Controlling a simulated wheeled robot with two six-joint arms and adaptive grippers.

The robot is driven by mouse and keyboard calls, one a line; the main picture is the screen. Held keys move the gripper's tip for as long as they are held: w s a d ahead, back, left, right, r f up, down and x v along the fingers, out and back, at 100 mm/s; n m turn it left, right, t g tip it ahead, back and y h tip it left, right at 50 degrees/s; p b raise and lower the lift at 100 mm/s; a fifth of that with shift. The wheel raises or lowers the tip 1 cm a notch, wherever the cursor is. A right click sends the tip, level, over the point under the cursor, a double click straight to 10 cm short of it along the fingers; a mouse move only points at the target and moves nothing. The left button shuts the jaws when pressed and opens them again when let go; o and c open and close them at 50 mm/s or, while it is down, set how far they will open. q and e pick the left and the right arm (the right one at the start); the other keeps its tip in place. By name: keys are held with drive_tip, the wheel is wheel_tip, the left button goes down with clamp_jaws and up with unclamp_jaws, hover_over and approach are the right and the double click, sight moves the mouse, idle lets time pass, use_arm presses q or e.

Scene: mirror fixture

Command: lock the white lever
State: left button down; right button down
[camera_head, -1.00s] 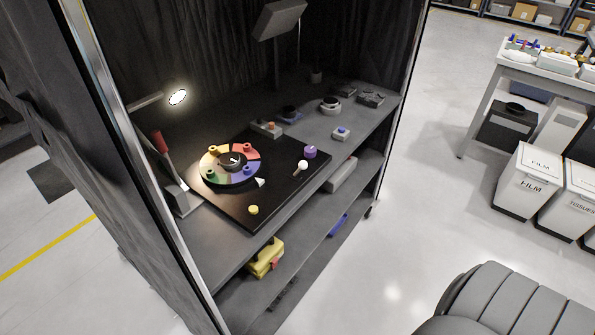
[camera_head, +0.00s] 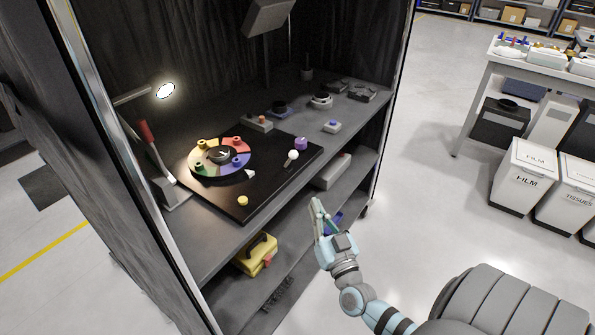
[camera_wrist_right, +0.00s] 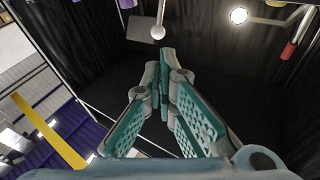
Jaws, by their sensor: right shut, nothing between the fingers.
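The white lever (camera_head: 292,156) has a round white knob on a short pale stick, on the right part of a black board (camera_head: 262,180) on the fixture's upper shelf. It also shows at the top of the right wrist view (camera_wrist_right: 158,31), its stick running up from the knob. My right gripper (camera_head: 317,203) is in front of the shelf, lower and to the right of the lever, apart from it. In the right wrist view its fingertips (camera_wrist_right: 158,66) are together with nothing between them, just below the knob in the picture. My left gripper is not in view.
A purple knob (camera_head: 300,143) stands close behind the lever. A coloured ring dial (camera_head: 219,156), a yellow button (camera_head: 242,201) and a red-handled lever (camera_head: 147,134) are to its left. A lamp (camera_head: 165,91) hangs at the left. Open floor lies right of the fixture.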

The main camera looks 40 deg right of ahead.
sight(294, 158)
drive_tip(key=shift+w, duration=0.15)
drive_tip(key=b+x, duration=0.2)
drive_tip(key=x, duration=1.2)
drive_tip(key=shift+f, duration=0.1)
